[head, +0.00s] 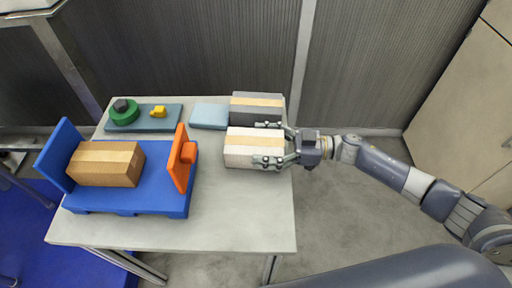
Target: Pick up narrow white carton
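The white carton (252,158), with a tan tape band along its top, sits at the right side of the grey table. My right gripper (268,143) reaches in from the right at the carton's right end. Its fingers are spread, one along the carton's far edge and one across its near face. I cannot tell whether both fingers press on it. The carton appears to rest on the table. My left gripper is not in view.
A dark grey taped carton (257,103) stands close behind the white one. A light blue box (209,116) and a tray (145,126) with a green reel (124,116) and yellow block (158,112) lie at the back. A blue pallet (150,200) holds a brown box (105,165). The table's front right (245,215) is clear.

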